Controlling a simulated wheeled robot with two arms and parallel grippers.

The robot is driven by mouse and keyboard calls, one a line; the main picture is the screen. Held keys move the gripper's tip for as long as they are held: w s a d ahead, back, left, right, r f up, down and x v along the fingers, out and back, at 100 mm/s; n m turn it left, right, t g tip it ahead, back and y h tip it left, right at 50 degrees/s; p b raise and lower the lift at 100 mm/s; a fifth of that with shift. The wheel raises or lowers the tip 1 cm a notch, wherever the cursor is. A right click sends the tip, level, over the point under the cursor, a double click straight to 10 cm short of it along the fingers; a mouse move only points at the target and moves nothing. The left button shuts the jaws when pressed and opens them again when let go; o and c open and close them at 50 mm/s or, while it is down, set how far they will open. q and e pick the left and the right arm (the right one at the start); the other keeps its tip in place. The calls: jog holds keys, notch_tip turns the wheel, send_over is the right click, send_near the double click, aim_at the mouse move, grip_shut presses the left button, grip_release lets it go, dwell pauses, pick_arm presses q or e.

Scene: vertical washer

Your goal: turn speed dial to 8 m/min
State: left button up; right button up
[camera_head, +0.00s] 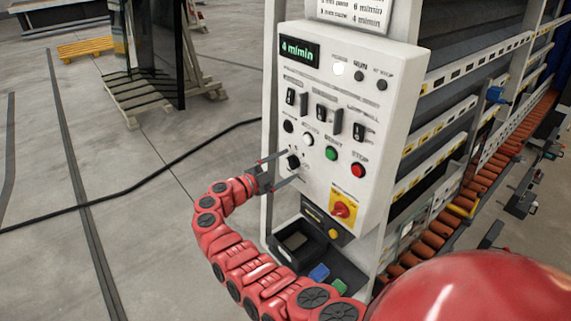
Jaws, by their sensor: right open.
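The white control panel (345,120) stands upright in the middle of the head view. Its small display (299,51) reads "4 m/min" in green. The black speed dial (293,162) sits at the panel's lower left. My right gripper (283,169) is at the end of the red arm, with its two fingers apart, one above and one below the dial. I cannot tell whether the fingers touch the dial. My left gripper is not in view.
Close to the dial are a white button (308,140), a green button (331,153) and a red button (358,171). A red-and-yellow rotary switch (342,209) is below. An open black tray (295,241) is under the panel. Orange rollers (470,190) run along the right.

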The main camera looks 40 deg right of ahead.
jog(key=shift+c, duration=0.3)
grip_shut()
jog(key=shift+f+b, duration=0.2)
jog(key=shift+b, duration=0.35)
jog(key=shift+f+m+b, duration=0.15)
jog(key=shift+m+b, duration=3.8)
jog(key=shift+b, duration=1.95)
jog(key=shift+f+m+b, duration=0.1)
jog(key=shift+m+b, duration=3.85)
jog(key=shift+b, duration=1.9)
jog(key=shift+o, duration=0.3)
grip_release()
jog(key=shift+r, duration=0.1)
